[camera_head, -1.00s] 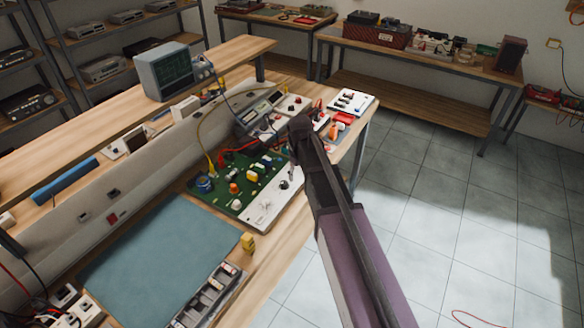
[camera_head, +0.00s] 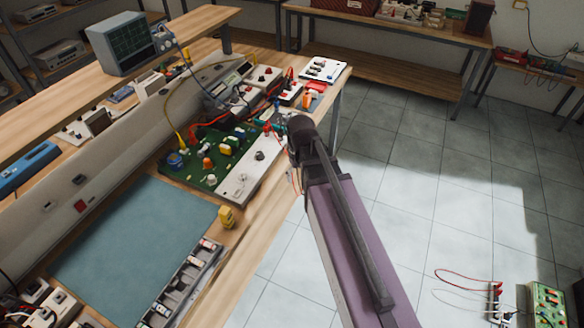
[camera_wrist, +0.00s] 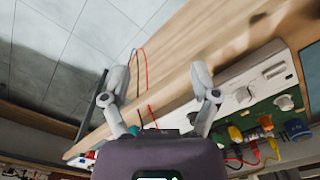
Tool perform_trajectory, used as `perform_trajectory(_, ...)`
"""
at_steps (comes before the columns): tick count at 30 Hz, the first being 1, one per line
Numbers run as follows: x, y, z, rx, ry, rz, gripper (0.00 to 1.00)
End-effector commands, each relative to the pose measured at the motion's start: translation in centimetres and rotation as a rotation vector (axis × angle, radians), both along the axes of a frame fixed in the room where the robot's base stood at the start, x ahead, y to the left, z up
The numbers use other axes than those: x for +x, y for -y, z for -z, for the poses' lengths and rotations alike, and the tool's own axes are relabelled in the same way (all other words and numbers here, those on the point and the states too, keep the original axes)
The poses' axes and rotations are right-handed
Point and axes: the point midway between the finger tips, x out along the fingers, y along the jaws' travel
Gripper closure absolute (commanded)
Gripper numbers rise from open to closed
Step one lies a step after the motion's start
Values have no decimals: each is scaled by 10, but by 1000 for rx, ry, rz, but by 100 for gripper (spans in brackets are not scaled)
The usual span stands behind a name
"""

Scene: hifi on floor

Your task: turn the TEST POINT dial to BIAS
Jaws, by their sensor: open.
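The test board (camera_head: 212,165) lies on the workbench, with a green area of coloured parts and a white strip (camera_head: 236,186) along its front edge. A dark round dial (camera_head: 259,155) sits on that strip; its lettering is too small to read, so I cannot confirm it is TEST POINT or where it points. In the wrist view the white strip (camera_wrist: 262,80) and green area (camera_wrist: 268,112) are at right. My gripper (camera_wrist: 160,97) is open and empty, beside the bench edge, apart from the strip. In the head view my arm hides most of the gripper.
A blue mat (camera_head: 135,240), a yellow block (camera_head: 226,217) and a parts tray (camera_head: 182,285) lie on the bench near the board. An oscilloscope (camera_head: 117,43) stands on the shelf behind. The tiled floor to the right is mostly clear, with a green device (camera_head: 548,303) at lower right.

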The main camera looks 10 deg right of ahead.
Motion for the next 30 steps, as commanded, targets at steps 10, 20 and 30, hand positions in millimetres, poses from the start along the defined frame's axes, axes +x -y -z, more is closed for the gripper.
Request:
perform_trajectory(10,-45,17,18,0,0,120,22)
perform_trajectory(20,-64,23,25,0,0,181,22)
perform_trajectory(30,-64,23,25,0,0,186,22)
